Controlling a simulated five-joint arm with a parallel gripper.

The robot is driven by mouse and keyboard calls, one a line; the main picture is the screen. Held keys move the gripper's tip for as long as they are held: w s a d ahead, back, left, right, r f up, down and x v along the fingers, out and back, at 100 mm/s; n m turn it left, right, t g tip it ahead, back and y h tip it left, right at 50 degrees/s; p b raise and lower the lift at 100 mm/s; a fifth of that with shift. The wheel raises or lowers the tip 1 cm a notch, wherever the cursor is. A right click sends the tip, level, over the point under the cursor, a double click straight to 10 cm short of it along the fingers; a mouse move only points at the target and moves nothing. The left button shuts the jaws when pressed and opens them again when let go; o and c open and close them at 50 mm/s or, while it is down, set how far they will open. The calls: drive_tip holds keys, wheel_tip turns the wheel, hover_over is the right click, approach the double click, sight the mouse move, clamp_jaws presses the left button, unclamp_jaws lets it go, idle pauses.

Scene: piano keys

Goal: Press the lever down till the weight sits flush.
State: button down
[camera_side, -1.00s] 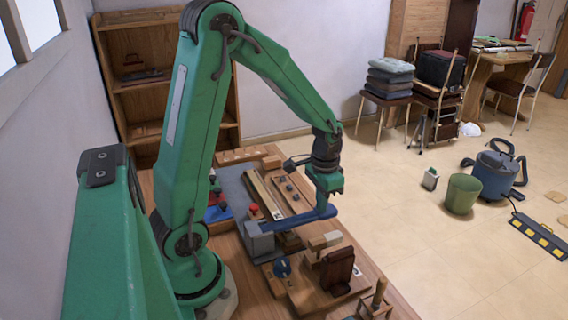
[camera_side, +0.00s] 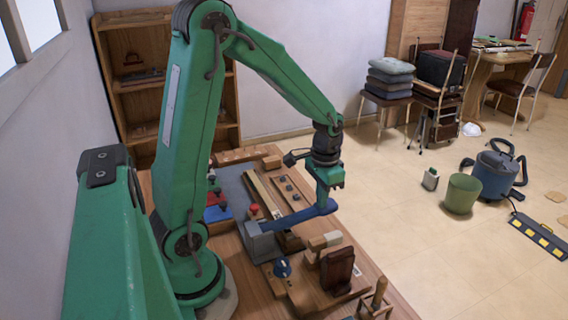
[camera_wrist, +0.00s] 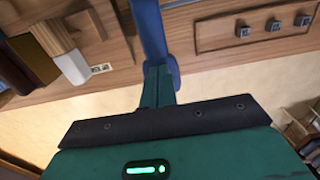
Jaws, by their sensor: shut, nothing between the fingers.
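The blue lever (camera_side: 297,218) runs from a grey block (camera_side: 259,241) on the bench out to a rounded end at the right. In the side view it slopes up toward that end. My gripper (camera_side: 322,207) is shut and empty, pointing down at the lever's outer end. It touches the lever or is just above it; I cannot tell which. In the wrist view my shut fingers (camera_wrist: 158,88) overlap the lever's rounded end, and the blue bar (camera_wrist: 149,30) runs up from them. I cannot make out a separate weight.
The wooden bench (camera_side: 377,276) carries wooden blocks and a dark brown upright piece (camera_side: 337,270) near the lever. A board with several small dark knobs (camera_wrist: 272,26) lies on the lever's other side. Open floor (camera_side: 430,255) is to the right.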

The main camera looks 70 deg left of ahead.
wheel_tip(320, 180, up, 8)
drive_tip(key=shift+r, duration=0.15)
idle(1.6)
drive_tip(key=s+d+r+t, duration=0.5)
drive_tip(key=s+d+r, duration=0.2)
drive_tip(key=s, duration=0.5)
drive_tip(key=shift+d+t, duration=0.3)
drive_tip(key=shift+d, duration=0.65)
